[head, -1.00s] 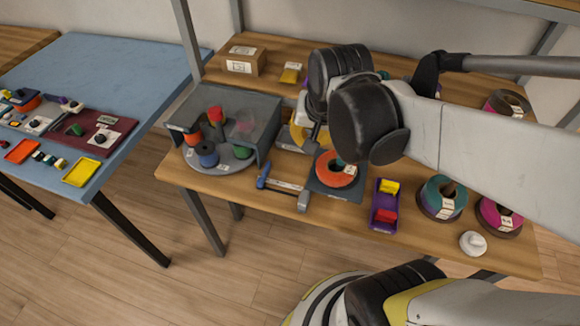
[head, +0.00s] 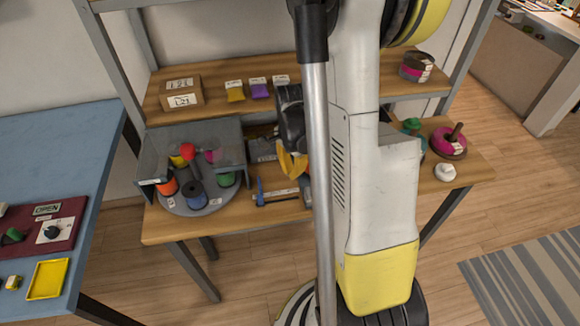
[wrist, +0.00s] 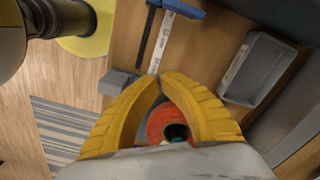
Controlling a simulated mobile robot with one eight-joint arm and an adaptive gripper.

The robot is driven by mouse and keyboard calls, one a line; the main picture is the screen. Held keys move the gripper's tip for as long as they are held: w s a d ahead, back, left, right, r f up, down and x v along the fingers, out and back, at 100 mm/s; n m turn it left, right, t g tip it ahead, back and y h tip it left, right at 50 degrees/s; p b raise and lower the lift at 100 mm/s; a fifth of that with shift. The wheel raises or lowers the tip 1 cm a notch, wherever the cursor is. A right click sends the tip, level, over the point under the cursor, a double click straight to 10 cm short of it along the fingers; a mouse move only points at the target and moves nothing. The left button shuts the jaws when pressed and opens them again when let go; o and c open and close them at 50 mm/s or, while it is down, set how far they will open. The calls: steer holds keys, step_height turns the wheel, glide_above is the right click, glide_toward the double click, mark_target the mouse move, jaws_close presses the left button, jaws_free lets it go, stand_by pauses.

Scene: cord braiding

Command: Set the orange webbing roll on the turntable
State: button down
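The turntable (head: 228,193) is a grey disc at the left of the wooden table in the head view, partly under a smoky clear cover. Several coloured spools stand on it. My yellow-fingered gripper (head: 291,163) is to the right of it, above the table. In the wrist view my gripper (wrist: 159,78) has its fingertips together or nearly so. The orange webbing roll (wrist: 158,124) shows below, through the gap between the bowed fingers, with a dark centre and a bit of teal. It looks ungripped. In the head view my arm hides most of it; only an orange sliver (head: 307,163) shows.
A blue-handled tool (head: 275,197) lies between turntable and gripper. A grey bin (wrist: 261,68) is near the fingers. A magenta roll (head: 449,142) and a white knob (head: 445,172) are at the right. A shelf with a cardboard box (head: 181,91) is behind.

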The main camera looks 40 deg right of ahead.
mark_target(304, 177)
step_height(304, 177, down, 4)
steer(key=shift+f+b, duration=0.15)
steer(key=shift+b, duration=0.6)
steer(key=d, duration=0.2)
steer(key=d+b, duration=0.1)
steer(key=shift+f, duration=0.25)
steer(key=shift+s+d+r, duration=0.1)
steer(key=shift+d, duration=0.35)
steer(key=shift+d, duration=0.8)
steer(key=shift+a, duration=0.15)
